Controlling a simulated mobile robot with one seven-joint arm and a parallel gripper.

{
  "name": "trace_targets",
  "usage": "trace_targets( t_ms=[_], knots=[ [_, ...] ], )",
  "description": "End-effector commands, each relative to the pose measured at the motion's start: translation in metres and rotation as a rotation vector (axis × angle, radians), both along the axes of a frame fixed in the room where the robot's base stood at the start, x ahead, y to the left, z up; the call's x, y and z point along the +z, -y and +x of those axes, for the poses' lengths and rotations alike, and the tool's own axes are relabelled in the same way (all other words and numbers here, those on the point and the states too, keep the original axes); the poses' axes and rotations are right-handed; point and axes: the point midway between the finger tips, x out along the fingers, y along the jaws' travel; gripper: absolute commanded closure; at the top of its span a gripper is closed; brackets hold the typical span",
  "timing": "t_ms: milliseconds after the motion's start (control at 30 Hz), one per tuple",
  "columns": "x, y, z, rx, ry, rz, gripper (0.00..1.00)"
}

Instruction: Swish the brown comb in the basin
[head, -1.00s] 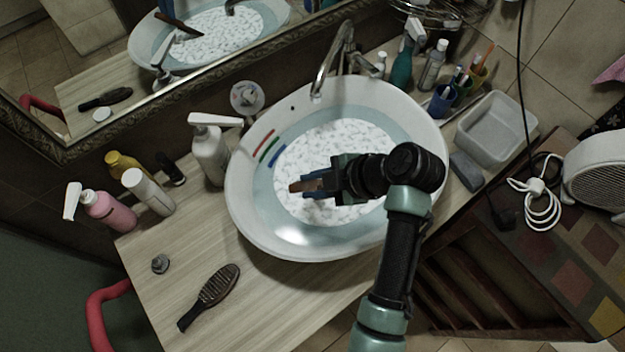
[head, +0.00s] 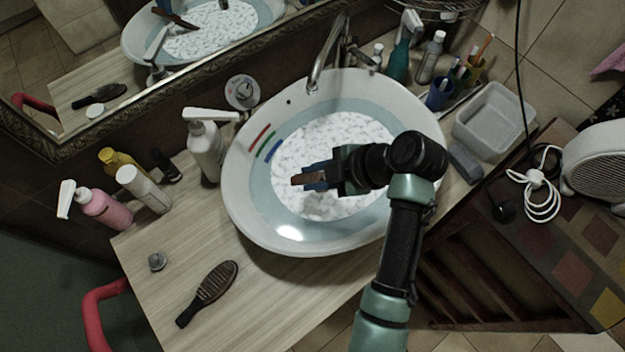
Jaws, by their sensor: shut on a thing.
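The white oval basin (head: 240,205) stands on the wooden counter and holds water with white foam in the middle. My gripper (head: 318,177) is over the basin, shut on the brown comb (head: 306,179). Only a short brown end of the comb shows to the left of the blue fingertips; the rest is hidden by the gripper. I cannot tell how deep the comb is in the foam. The chrome tap (head: 325,60) rises at the basin's back edge.
A dark hairbrush (head: 208,292) and a small grey plug (head: 157,261) lie on the front left counter. Pump bottles (head: 205,150) stand to the left. A grey tub (head: 493,118), cups and a spray bottle (head: 402,52) stand to the right.

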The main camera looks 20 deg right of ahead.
Motion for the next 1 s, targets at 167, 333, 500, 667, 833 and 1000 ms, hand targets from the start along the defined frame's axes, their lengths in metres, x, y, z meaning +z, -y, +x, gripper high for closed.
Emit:
trace_targets(
  t_ms=[167,333,500,667,833,1000],
  knots=[
    [0.001,0.002,0.001,0.000,0.001,0.000,1.00],
    [0.001,0.002,0.001,0.000,0.001,0.000,1.00],
    [0.000,-0.002,-0.001,0.001,0.001,0.000,1.00],
    [0.001,-0.007,-0.003,0.000,0.001,0.000,1.00],
    [0.001,-0.009,-0.003,-0.001,0.001,0.000,1.00],
    [0.000,-0.009,-0.003,-0.001,0.001,0.000,1.00]
  ],
)
